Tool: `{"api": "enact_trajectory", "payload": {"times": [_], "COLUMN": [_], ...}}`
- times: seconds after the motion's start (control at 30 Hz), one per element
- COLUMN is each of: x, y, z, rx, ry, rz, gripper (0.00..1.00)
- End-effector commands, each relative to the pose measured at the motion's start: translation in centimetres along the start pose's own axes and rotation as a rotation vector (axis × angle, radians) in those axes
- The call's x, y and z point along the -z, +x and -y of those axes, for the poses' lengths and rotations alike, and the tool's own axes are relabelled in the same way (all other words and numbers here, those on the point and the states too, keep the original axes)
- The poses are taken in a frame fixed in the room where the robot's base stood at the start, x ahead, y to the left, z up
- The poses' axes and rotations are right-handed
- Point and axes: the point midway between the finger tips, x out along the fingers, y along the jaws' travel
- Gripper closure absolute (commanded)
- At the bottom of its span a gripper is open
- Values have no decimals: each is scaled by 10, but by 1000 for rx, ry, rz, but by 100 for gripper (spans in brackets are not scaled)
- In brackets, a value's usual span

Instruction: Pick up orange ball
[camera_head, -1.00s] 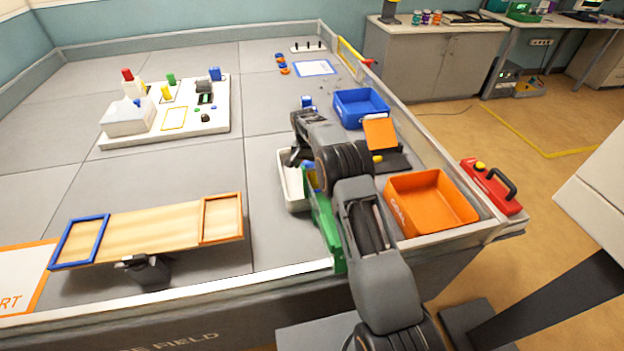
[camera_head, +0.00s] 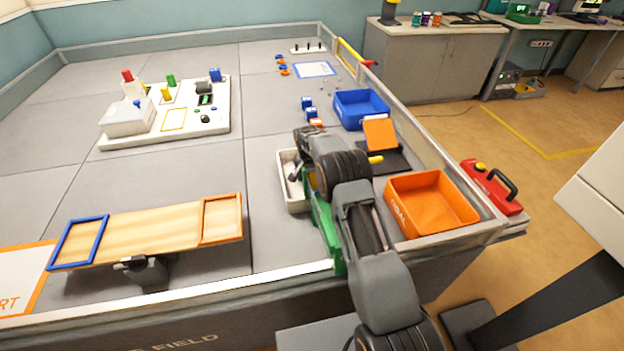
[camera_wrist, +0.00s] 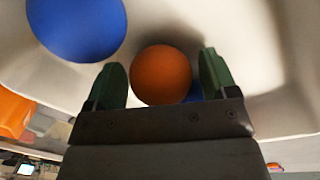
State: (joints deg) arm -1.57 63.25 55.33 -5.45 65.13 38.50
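The orange ball (camera_wrist: 161,75) lies in the white tray between my gripper's two green fingertips in the wrist view. My gripper (camera_wrist: 163,82) is open, with a visible gap between the ball and each finger. A large blue ball (camera_wrist: 77,28) is at the upper left of the wrist view. Another blue thing (camera_wrist: 195,94) shows partly behind the orange ball. In the head view the white tray (camera_head: 291,200) stands on the field, left of my arm. My arm hides part of the tray, and the orange ball cannot be made out there.
The tray's pale walls rise close around the gripper. A green block or panel (camera_head: 322,222) stands beside the tray. An orange bin (camera_head: 432,203) and a blue bin (camera_head: 361,109) are to the right. A wooden seesaw board (camera_head: 150,230) lies to the left; the field between is clear.

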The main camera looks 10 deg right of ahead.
Motion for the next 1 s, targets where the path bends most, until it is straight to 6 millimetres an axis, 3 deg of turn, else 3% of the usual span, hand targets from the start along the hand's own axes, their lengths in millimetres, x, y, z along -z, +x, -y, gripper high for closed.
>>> {"api": "enact_trajectory", "payload": {"times": [0.43, 0.73, 1.0], "x": [0, 0, 0], "y": [-1, -8, -55], "z": [0, 0, -5], "rx": [0, 1, 2], "ry": [0, 0, 0], "rz": [0, -2, -3], "gripper": [63, 63, 63]}}
